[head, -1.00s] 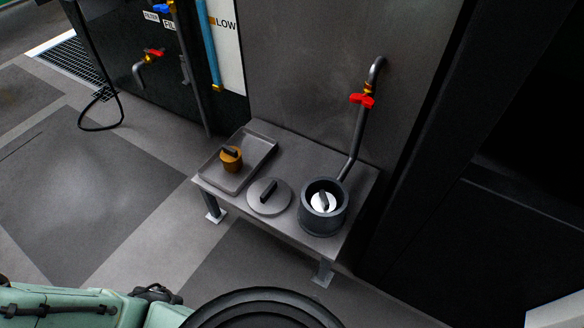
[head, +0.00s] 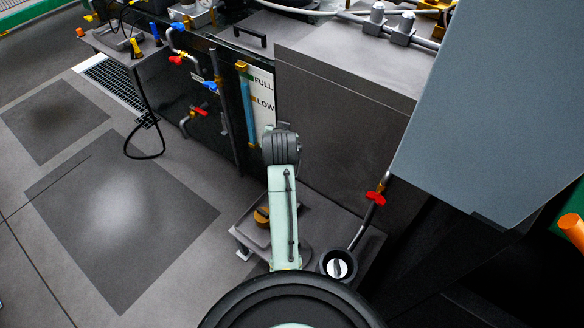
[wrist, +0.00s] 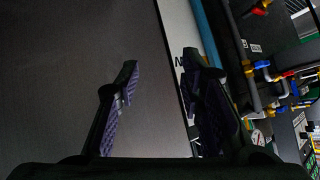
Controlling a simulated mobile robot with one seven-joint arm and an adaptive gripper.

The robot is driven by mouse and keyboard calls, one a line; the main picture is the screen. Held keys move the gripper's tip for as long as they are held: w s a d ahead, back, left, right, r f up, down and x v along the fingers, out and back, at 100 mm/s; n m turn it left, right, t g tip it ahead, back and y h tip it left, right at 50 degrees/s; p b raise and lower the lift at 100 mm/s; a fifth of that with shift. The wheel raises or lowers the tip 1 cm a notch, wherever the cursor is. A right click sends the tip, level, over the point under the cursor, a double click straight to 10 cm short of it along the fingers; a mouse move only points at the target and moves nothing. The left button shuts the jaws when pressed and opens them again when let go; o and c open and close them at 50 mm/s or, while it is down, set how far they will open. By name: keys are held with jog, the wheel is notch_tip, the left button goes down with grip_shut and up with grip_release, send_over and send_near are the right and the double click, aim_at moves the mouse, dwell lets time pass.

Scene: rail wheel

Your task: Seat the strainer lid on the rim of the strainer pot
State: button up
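The dark strainer pot (head: 325,262) stands at the right end of the low bench, with a white round piece with a dark bar (head: 337,267) inside it. The grey strainer lid, seen earlier on the bench left of the pot, is now almost wholly hidden behind my arm in the head view. My gripper (wrist: 160,75) shows in the wrist view with its two fingers apart and nothing between them. It faces a grey panel and the level gauge, away from lid and pot. Neither lid nor pot shows in the wrist view.
A tray (head: 244,228) with an orange-brown cylinder (head: 262,216) sits on the bench's left end. A pipe with a red valve handle (head: 376,198) rises behind the pot. A grey cabinet panel (head: 345,120) backs the bench. Open floor (head: 120,230) lies to the left.

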jog(key=s+d+f+m+g, duration=0.1)
jog(key=s+f+g, duration=0.2)
jog(key=s+f, duration=0.35)
jog(key=s+d+f+m+g, duration=0.2)
jog(key=s+f+g, duration=0.1)
jog(key=f, duration=0.7)
jog(key=m+g, duration=0.2)
jog(key=g, duration=0.2)
send_near(305, 251)
jog(key=shift+h, duration=0.3)
jog(key=a, duration=0.5)
jog(key=shift+s+a, duration=0.2)
jog(key=shift+s, duration=0.1)
jog(key=shift+d+f+p, duration=0.15)
jog(key=shift+f+p, duration=0.1)
jog(key=shift+f, duration=1.25)
jog(key=shift+d+f+p, duration=0.15)
jog(key=shift+f+p, duration=0.1)
jog(key=shift+f, duration=1.3)
grip_shut()
